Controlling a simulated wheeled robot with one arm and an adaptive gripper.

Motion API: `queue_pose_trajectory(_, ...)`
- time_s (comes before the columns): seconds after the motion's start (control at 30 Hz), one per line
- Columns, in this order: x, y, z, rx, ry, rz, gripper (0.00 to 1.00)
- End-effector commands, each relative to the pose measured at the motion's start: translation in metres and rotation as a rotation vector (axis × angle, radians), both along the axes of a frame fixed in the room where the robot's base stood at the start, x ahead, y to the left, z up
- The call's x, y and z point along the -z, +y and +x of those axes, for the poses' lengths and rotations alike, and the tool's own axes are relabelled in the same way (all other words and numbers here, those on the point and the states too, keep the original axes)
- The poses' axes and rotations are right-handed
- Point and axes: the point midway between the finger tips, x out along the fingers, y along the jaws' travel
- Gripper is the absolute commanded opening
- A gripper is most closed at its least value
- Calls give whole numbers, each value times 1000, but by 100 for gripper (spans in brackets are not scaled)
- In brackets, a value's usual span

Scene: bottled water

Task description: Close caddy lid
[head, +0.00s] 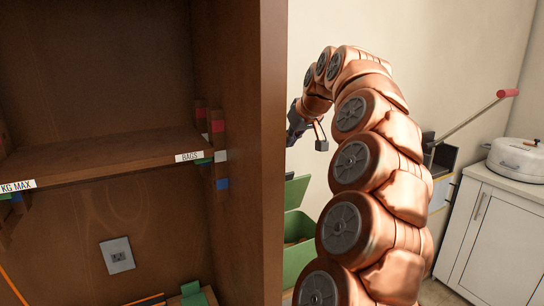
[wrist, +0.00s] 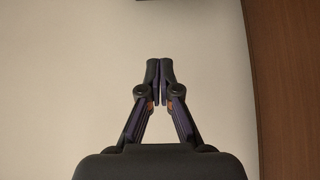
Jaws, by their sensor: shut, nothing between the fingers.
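A green caddy (head: 294,262) stands behind the edge of the wooden cabinet in the head view, partly hidden by the cabinet and by my arm. Its green lid (head: 297,192) appears raised above the body, so the caddy looks open. My gripper (head: 293,137) is above the caddy, beside the cabinet's edge and partly hidden by it. In the wrist view, my gripper (wrist: 159,70) is shut with its fingertips together and nothing between them. The caddy does not show in the wrist view; a plain pale wall lies behind the fingers.
A brown wooden cabinet (head: 274,160) with a labelled shelf (head: 110,155) fills the left. A white counter unit (head: 490,235) with a white lidded pot (head: 515,158) stands at right. A red-ended lever (head: 507,93) sticks up near it. Brown wood (wrist: 290,90) borders the wrist view's right.

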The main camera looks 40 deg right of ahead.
Motion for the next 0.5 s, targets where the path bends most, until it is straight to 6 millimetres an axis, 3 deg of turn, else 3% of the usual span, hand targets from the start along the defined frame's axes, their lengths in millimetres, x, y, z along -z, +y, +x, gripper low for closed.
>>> queue_pose_trajectory(0.17, 7, -4, 7, 2, 0, -1, 0)
queue_pose_trajectory(0.5, 50, -13, 41, -1, 6, 4, 0)
